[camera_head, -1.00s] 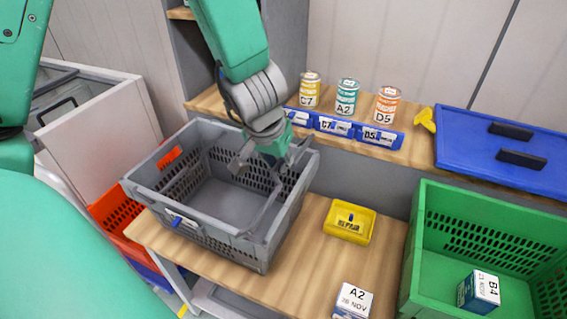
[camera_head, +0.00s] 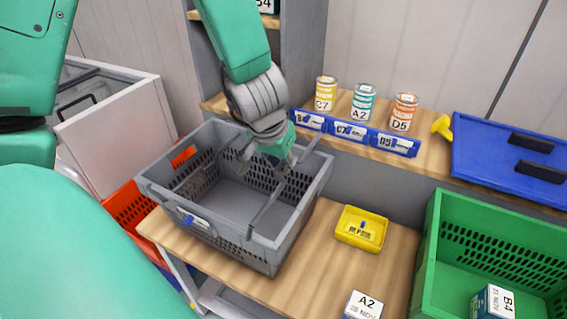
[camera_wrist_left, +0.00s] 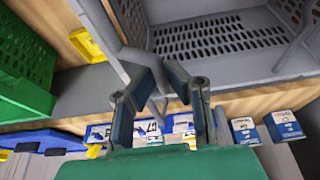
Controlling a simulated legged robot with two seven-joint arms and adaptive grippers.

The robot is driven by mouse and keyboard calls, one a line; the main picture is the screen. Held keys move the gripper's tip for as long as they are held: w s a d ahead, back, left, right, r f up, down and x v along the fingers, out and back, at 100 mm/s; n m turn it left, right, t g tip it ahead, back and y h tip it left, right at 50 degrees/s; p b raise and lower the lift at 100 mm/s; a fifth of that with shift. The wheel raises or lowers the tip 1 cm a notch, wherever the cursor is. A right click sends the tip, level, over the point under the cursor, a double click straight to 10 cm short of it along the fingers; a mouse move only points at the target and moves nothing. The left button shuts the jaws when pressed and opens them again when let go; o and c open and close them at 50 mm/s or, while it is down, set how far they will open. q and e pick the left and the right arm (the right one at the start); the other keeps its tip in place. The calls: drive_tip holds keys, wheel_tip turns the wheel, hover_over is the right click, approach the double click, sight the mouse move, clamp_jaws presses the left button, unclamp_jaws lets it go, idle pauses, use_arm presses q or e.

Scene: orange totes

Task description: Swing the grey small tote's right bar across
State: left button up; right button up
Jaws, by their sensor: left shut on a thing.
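The grey small tote (camera_head: 225,245) stands on the wooden bench in the head view; its perforated wall also shows in the wrist view (camera_wrist_left: 220,38). Its right bar (camera_head: 266,208) runs above the opening, inside the right rim, from the near side towards the far right. My left gripper (camera_head: 272,168) reaches down from above over the far right part of the tote and is shut on the bar. My right gripper is out of view.
A yellow bin (camera_head: 360,230) and white box (camera_head: 363,306) are right of the tote. A green tote (camera_head: 433,250) stands farther right. Cans (camera_head: 364,103) and blue label bins (camera_head: 352,132) line the shelf behind. Orange-red totes (camera_head: 128,205) sit lower left.

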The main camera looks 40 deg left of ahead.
use_arm(q)
drive_tip(key=shift+s+a+f, duration=0.15)
drive_tip(key=shift+a+f, duration=0.2)
drive_tip(key=shift+a, duration=0.2)
drive_tip(key=shift+c, duration=0.2)
drive_tip(key=shift+a, duration=0.2)
drive_tip(key=shift+b, duration=0.3)
drive_tip(key=shift+s+a+f+b, duration=0.15)
drive_tip(key=shift+a+f+b, duration=0.35)
drive_tip(key=shift+f, duration=0.1)
drive_tip(key=shift+c, duration=0.2)
drive_tip(key=shift+a, duration=0.2)
clamp_jaws()
drive_tip(key=shift+f, duration=0.1)
